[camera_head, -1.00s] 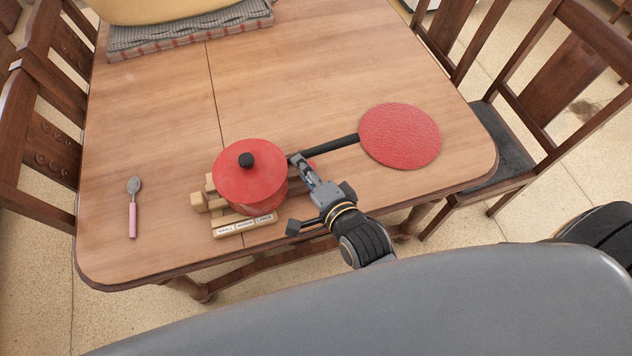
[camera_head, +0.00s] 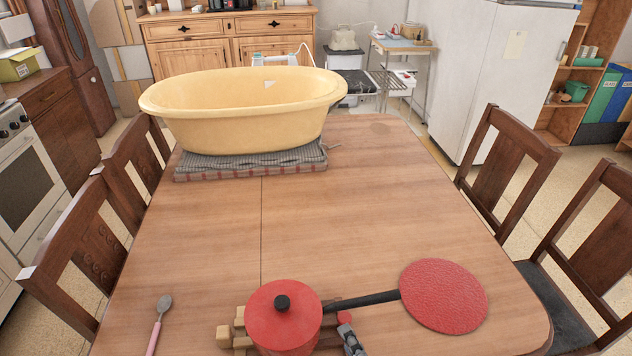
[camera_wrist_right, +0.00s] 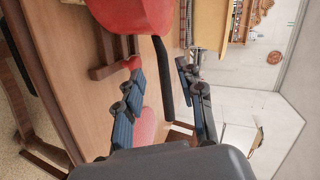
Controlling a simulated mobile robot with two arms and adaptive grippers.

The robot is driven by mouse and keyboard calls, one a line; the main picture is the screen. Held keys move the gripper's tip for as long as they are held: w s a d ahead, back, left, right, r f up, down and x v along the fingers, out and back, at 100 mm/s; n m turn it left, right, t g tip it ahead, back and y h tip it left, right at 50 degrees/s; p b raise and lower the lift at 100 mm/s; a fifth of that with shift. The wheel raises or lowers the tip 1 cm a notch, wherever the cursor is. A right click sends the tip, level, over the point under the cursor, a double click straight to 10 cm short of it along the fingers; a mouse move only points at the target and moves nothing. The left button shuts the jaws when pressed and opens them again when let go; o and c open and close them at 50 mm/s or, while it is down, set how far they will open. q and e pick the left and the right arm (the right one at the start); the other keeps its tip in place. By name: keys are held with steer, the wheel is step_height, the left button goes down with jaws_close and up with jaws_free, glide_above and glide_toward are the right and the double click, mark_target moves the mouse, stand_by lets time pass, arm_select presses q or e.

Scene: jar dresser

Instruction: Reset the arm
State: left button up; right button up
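The tip of my right gripper (camera_head: 349,338) shows at the bottom edge of the head view, just right of the lidded red pot (camera_head: 284,318). In the right wrist view its two fingers (camera_wrist_right: 159,68) are apart. The red pot (camera_wrist_right: 135,14) is at the top of that view. My left gripper is in neither view.
The pot stands on a wooden rack (camera_head: 238,342). A pink-handled spoon (camera_head: 157,331) lies at left. A yellow tub (camera_head: 243,118) sits on a folded checked cloth (camera_head: 255,165) at the far end. Chairs (camera_head: 507,170) flank the table (camera_head: 340,220), whose middle is clear.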

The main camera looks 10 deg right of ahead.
steer(key=s+d+f+n+g, duration=0.1)
steer(key=n, duration=0.1)
steer(key=s+d+f+n+g, duration=0.1)
steer(key=f+n+g, duration=0.1)
steer(key=n, duration=0.1)
steer(key=s+d+f+n+g+h, duration=0.1)
steer(key=d+f+n, duration=0.1)
steer(key=shift+s+n+g, duration=0.3)
steer(key=shift+g, duration=0.1)
steer(key=s+d+f+n+g+h, duration=0.2)
steer(key=s+d+f+n+g, duration=0.1)
steer(key=s+d+n+g, duration=0.4)
step_height(320, 180, down, 25)
steer(key=s+a+n, duration=0.1)
steer(key=s+a, duration=0.1)
steer(key=s+d+f, duration=0.1)
steer(key=s+f, duration=0.7)
steer(key=s+d+f+g, duration=0.1)
steer(key=s+d+f, duration=0.1)
steer(key=s+f, duration=0.6)
steer(key=shift+s+d+f, duration=0.2)
steer(key=shift+s+d, duration=0.05)
steer(key=shift+s, duration=0.25)
